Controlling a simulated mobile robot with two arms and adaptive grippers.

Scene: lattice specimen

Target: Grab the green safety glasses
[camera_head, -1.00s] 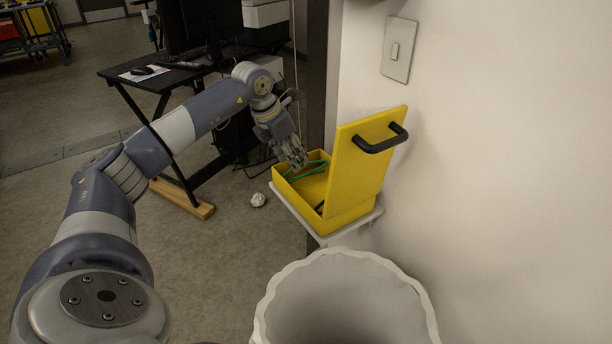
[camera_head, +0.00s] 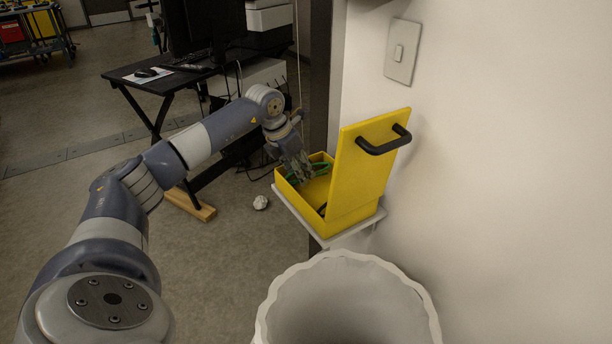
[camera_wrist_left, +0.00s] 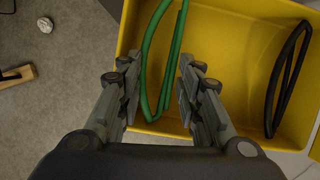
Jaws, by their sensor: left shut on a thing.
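The green safety glasses (camera_head: 320,169) are in the open yellow box (camera_head: 348,222), on its left side in the head view. My left gripper (camera_head: 304,176) reaches down into the box there. A dark pair of glasses (camera_wrist_left: 287,80) lies on the right in the box. My right gripper is not in view.
The box stands on a small white shelf (camera_head: 352,237) against the wall, its lid (camera_head: 367,165) with a black handle (camera_head: 383,140) raised. A white bin (camera_head: 345,300) stands in front. A black desk (camera_head: 135,80) and crumpled paper (camera_head: 261,202) are to the left.

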